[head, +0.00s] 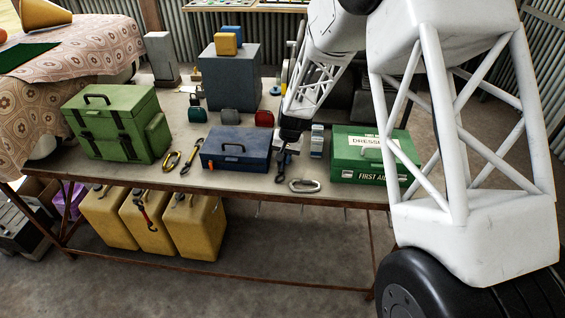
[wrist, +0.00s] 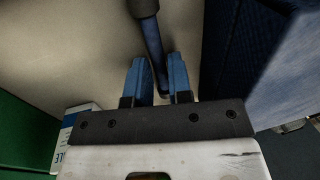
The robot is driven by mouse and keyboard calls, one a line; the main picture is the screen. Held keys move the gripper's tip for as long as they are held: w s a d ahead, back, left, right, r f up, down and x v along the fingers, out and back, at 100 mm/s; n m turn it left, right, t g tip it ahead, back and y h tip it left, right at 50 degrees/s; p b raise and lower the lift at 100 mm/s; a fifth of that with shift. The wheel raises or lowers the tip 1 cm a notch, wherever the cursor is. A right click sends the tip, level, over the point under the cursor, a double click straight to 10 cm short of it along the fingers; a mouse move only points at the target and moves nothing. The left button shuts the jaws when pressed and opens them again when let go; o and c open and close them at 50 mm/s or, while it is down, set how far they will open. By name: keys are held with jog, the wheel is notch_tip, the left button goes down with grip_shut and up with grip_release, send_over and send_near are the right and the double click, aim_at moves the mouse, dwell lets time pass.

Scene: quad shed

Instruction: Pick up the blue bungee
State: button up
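The blue bungee (wrist: 154,45) shows in the wrist view as a dark blue cord with a thicker black part at the top edge. Its lower end lies between the two blue fingers of my gripper (wrist: 158,82). The fingers are apart, with the cord nearer the right one; I cannot tell whether it touches. In the head view my gripper (head: 284,156) is low over the bench, between the blue toolbox and the green first aid box. There the bungee is hard to tell from the dark gripper.
The blue toolbox (head: 236,149) stands close beside my gripper and shows in the wrist view (wrist: 243,55). A small white-and-blue carton (head: 317,141) and the first aid box (head: 372,153) stand on the other side. A metal carabiner (head: 305,185) lies near the front edge of the bench (head: 240,181).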

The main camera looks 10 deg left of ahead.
aim_at(284, 160)
grip_shut()
jog(key=shift+r, duration=0.15)
jog(key=shift+r, duration=1.4)
jog(key=shift+s+r, duration=0.2)
jog(key=shift+r, duration=0.1)
jog(key=s+d, duration=0.2)
jog(key=s, duration=0.5)
jog(key=s+d+r, duration=0.1)
jog(key=s+d, duration=0.2)
jog(key=s, duration=0.4)
jog(key=shift+s+d+r, duration=0.15)
jog(key=shift+s+d, duration=0.05)
jog(key=shift+s, duration=0.15)
